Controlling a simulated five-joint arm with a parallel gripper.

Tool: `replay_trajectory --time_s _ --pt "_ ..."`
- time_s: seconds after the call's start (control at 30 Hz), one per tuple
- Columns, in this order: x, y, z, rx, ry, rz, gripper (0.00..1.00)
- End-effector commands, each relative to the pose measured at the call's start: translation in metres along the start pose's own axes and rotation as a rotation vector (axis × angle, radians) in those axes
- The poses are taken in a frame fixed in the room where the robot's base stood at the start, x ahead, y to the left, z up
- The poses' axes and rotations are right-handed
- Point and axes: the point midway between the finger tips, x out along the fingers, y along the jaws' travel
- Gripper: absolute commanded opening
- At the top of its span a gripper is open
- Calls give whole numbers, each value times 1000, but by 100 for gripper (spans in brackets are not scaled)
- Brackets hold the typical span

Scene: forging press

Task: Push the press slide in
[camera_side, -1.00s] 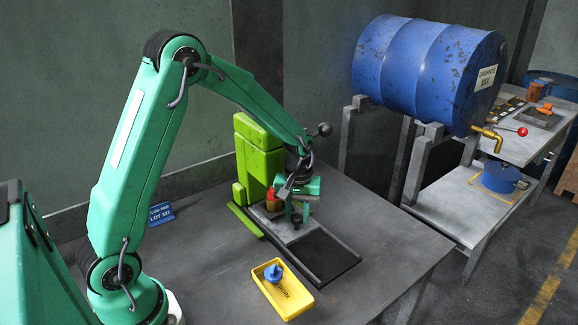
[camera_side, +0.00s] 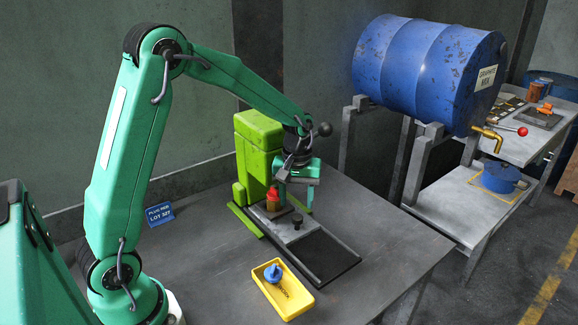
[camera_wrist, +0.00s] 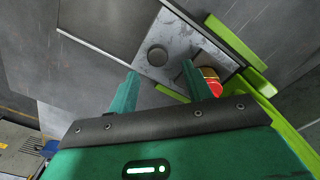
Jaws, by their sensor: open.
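The press slide (camera_side: 288,234) is a grey metal plate with a dark round knob (camera_side: 297,221) on it. It sits partly out on the dark track in front of the green press (camera_side: 258,150). A red-topped piece (camera_side: 272,199) stands upright on the slide's inner part. In the wrist view the slide (camera_wrist: 183,40), its knob (camera_wrist: 157,56) and the red top (camera_wrist: 211,82) also show. My gripper (camera_side: 296,205) is open and empty, pointing down above and behind the slide beside the press. In the wrist view its two fingers (camera_wrist: 161,74) appear apart below the knob.
A yellow tray (camera_side: 307,300) with a blue piece (camera_side: 273,272) lies in front of the track. A blue drum (camera_side: 425,70) on a stand is at right. The dark track (camera_side: 325,260) is clear in front of the slide.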

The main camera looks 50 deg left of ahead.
Motion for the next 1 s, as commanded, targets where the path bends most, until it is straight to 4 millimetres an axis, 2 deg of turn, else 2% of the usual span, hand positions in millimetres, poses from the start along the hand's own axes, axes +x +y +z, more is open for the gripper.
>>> replay_trajectory --time_s 0.1,0.3,0.77,1.0 --pt "-16 0 -1 -1 3 2 50" --pt "-30 0 0 -1 1 1 50" --pt "-33 -1 0 2 2 2 50" --pt "-48 -4 9 42 23 18 50"
